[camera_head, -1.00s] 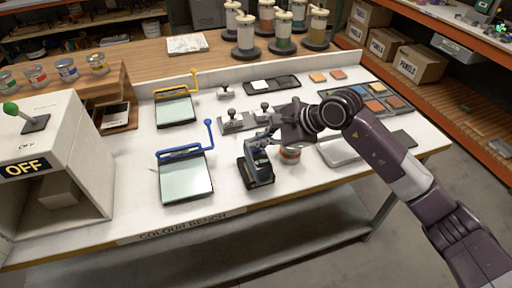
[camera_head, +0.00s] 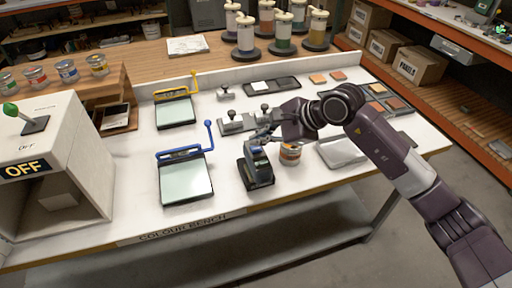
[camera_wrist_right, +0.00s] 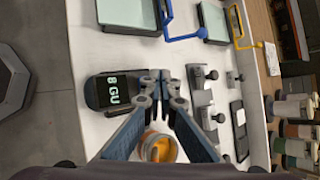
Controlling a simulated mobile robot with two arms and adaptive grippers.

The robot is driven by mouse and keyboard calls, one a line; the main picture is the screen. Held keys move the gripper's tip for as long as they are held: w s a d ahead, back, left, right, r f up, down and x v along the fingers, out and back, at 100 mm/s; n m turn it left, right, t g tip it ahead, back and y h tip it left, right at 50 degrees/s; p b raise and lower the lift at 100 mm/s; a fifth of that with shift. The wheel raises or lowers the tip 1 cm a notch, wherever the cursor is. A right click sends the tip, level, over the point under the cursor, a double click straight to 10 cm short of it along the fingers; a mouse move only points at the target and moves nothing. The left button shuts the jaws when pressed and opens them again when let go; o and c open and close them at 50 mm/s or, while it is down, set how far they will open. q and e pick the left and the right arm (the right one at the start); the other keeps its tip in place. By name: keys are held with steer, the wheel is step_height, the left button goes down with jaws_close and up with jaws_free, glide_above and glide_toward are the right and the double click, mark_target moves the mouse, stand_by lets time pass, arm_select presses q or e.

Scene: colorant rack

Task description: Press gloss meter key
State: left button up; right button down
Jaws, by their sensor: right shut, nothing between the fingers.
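The gloss meter (camera_head: 258,172) is a small dark device standing on the white bench right of the blue-handled plate. In the right wrist view the gloss meter (camera_wrist_right: 97,92) shows a lit display reading "8 GU". My right gripper (camera_head: 262,139) is shut and empty, at the meter's far, upper end. In the right wrist view its fingertips (camera_wrist_right: 156,82) lie beside the display, over the meter's edge. I cannot tell whether they touch it. The key itself is not clearly seen. My left gripper is not in view.
The blue-handled plate (camera_head: 186,180) lies left. A block with knobs (camera_head: 243,122) is behind. A light booth marked OFF (camera_head: 60,160) stands at far left. The bench front beside the meter is clear.

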mark_target(258, 150)
steer(key=shift+r+p, duration=0.85)
steer(key=shift+r, duration=1.65)
